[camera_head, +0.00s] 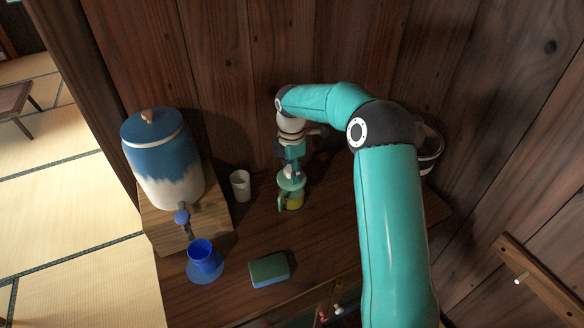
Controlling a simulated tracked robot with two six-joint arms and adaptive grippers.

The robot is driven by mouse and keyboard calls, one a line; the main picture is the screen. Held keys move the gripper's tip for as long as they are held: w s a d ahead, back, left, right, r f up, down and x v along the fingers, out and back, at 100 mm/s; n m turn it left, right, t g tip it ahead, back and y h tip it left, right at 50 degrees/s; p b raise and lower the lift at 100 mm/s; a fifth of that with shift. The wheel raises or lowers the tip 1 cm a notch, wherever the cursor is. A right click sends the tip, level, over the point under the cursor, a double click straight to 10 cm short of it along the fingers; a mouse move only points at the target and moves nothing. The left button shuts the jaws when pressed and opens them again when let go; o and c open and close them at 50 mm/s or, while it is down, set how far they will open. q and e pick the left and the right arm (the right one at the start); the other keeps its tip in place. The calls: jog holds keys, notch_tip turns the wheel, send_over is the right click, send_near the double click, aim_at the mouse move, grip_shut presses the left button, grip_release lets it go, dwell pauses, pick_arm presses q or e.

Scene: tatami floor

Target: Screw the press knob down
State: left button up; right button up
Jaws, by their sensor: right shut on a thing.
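The press (291,187) stands on the wooden counter near the wall, in the middle of the view. It shows a pale green round part on top, with something yellow (295,201) beneath it. My right arm reaches over it from the lower right, and my right gripper (291,170) points down onto its top. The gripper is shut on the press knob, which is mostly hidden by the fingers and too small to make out. How far down the knob sits cannot be told. My left gripper is not in view.
A blue and white dispenser (165,165) with a tap stands on a wooden block at left. A white cup (240,185), a blue cup (203,255) on a blue saucer and a green sponge (269,269) are nearby. A pot (430,150) stands behind my arm. Walls close off back and right.

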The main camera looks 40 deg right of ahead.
jog(key=shift+s+a+f, duration=0.1)
jog(key=shift+s+f, duration=0.05)
jog(key=shift+f, duration=0.25)
jog(key=shift+m, duration=0.6)
jog(key=m, duration=0.5)
jog(key=o, duration=0.7)
jog(key=shift+o, duration=0.8)
jog(key=shift+f, duration=0.1)
jog(key=shift+r, duration=0.2)
